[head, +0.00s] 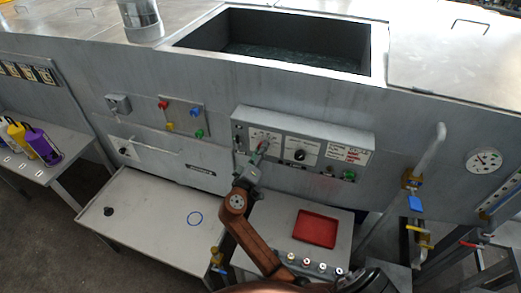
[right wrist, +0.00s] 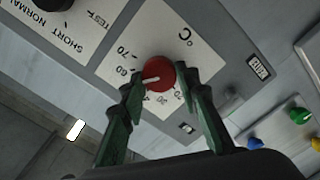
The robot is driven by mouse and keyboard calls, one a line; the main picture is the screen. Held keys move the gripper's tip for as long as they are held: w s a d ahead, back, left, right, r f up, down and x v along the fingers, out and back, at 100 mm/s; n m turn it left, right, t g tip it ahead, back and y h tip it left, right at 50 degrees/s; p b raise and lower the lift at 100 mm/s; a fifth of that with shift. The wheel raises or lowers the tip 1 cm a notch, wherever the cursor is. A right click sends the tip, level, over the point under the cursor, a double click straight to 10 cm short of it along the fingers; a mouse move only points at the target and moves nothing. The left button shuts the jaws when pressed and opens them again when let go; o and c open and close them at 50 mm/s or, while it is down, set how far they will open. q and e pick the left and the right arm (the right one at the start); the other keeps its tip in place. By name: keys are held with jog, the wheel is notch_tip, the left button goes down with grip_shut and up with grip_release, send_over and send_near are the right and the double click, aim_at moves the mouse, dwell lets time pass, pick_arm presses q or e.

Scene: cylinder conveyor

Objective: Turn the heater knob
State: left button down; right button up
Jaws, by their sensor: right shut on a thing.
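The heater knob is a red round knob with a white pointer line, on a white dial plate marked °C, seen in the right wrist view (right wrist: 161,75). Its pointer aims at the scale just below the 60 mark, where a finger covers part of the numbers. In the head view it sits at the left of the control panel (head: 329,146), mostly hidden by my gripper. My right gripper (head: 259,156) has its green fingers on either side of the knob, shut on it, as the right wrist view shows (right wrist: 158,92). My left gripper is not in view.
A black selector (head: 300,155) is right of the dial, and a green button (head: 349,175) lower right. A coloured button plate (head: 183,115) is to the left. Pipes and valves (head: 415,203) are at right.

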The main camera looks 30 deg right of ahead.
jog(key=shift+n, duration=0.3)
jog(key=o, duration=1.2)
jog(key=shift+c, duration=0.2)
jog(key=shift+a, duration=0.1)
jog(key=v, duration=0.7)
jog(key=shift+a, duration=0.15)
jog(key=shift+s, duration=0.1)
